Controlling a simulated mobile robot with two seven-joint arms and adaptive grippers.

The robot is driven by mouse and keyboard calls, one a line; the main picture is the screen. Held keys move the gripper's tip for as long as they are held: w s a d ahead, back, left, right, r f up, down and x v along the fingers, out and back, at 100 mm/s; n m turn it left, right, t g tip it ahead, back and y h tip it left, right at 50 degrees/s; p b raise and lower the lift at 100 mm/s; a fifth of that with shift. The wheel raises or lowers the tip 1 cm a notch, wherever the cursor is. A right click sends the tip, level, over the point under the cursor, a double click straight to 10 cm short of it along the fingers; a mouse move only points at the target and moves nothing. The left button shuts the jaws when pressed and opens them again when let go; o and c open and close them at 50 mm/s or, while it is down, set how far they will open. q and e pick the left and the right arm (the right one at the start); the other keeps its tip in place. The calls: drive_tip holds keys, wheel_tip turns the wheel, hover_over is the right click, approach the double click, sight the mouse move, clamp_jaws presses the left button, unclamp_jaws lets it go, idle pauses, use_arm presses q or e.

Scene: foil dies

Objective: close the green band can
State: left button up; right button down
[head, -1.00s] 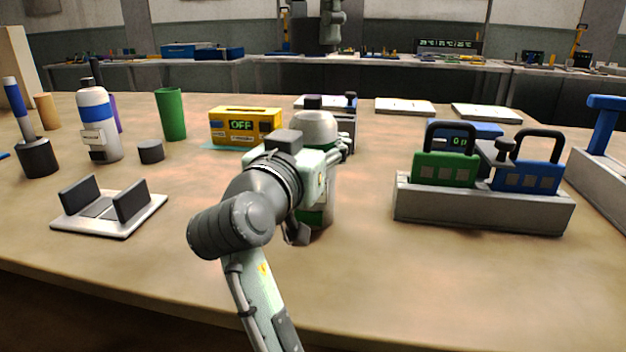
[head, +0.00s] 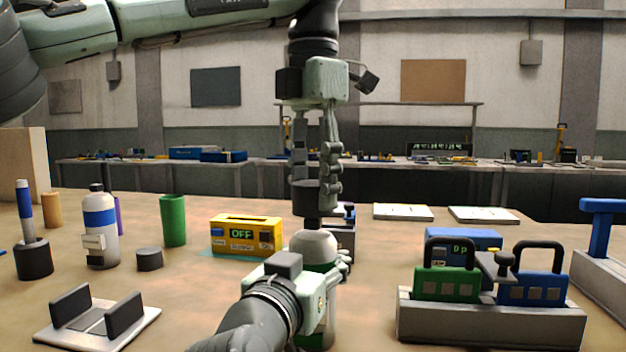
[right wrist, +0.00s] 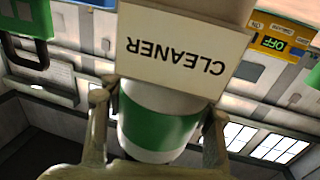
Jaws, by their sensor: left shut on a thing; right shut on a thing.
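The green band can (head: 313,248) stands upright on the bench, pale with a domed top and a dark neck. Its green band (right wrist: 160,130) and a "CLEANER" label show in the right wrist view. My right gripper (head: 318,272) is shut around the can's body, one finger on each side (right wrist: 157,108). My left gripper (head: 317,190) points straight down over the can, shut on a dark round cap (head: 305,198). The cap is right above the neck; I cannot tell whether they touch. The can's lower part is mostly hidden by my right arm.
A blue band bottle (head: 100,222), a loose dark cap (head: 149,259), a green cup (head: 173,222) and a yellow "OFF" box (head: 246,236) stand to the left. A grey rack (head: 490,325) with green and blue padlocks is at right. A two-post holder (head: 97,325) is front left.

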use_arm(q)
drive_tip(key=shift+f, duration=0.9)
drive_tip(key=shift+f, duration=0.6)
drive_tip(key=o, duration=0.9)
drive_tip(key=shift+c, duration=0.2)
drive_tip(key=shift+r, duration=0.1)
wheel_tip(320, 180, up, 12)
drive_tip(key=shift+f, duration=0.1)
